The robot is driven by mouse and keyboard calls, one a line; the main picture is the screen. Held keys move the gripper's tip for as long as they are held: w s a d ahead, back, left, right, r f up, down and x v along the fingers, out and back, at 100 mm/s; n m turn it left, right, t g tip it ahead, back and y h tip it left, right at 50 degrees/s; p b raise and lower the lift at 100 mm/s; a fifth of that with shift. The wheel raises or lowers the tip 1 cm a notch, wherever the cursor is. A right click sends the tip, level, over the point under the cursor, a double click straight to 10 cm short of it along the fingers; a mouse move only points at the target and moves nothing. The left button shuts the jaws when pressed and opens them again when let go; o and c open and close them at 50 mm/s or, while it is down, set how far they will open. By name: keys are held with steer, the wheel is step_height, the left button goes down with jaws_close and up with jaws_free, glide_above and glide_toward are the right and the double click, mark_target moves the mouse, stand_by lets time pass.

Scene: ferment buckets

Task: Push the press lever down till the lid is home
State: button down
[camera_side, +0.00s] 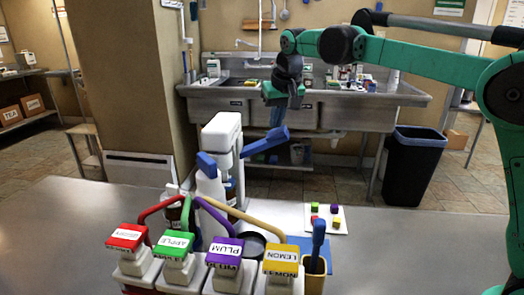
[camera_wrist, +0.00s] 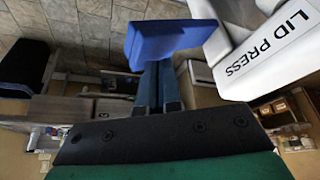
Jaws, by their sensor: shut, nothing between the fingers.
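The white lid press (camera_side: 222,135) stands on the counter, left of centre in the side view; its printed name shows in the wrist view (camera_wrist: 265,50). Its blue lever (camera_side: 262,145) sticks out to the right and slopes up toward its free end. The lever's wide blue end shows in the wrist view (camera_wrist: 168,40). My gripper (camera_side: 277,122) points down over this end, with its blue fingers (camera_wrist: 158,88) shut and empty. I cannot tell whether the fingertips touch the lever. A dark brown vessel (camera_side: 231,190) is partly visible under the press; its lid is hidden.
Labelled dispensers with red, green, purple and yellow tops, such as PLUM (camera_side: 225,252), line the front. A white card (camera_side: 326,218) bears coloured cubes. The counter at right is clear. A sink (camera_side: 300,110) stands behind.

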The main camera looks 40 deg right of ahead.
steer(key=shift+r, duration=3.35)
steer(key=shift+s+a+r, duration=0.1)
steer(key=shift+s+a, duration=0.1)
steer(key=shift+s, duration=0.4)
steer(key=s+a+f+n+t+y, duration=0.1)
steer(key=s+a+f+n+t, duration=0.1)
steer(key=s+f, duration=1.3)
steer(key=s+a+n, duration=0.1)
steer(key=s, duration=0.2)
steer(key=shift+s+t, duration=0.2)
steer(key=shift+t, duration=0.2)
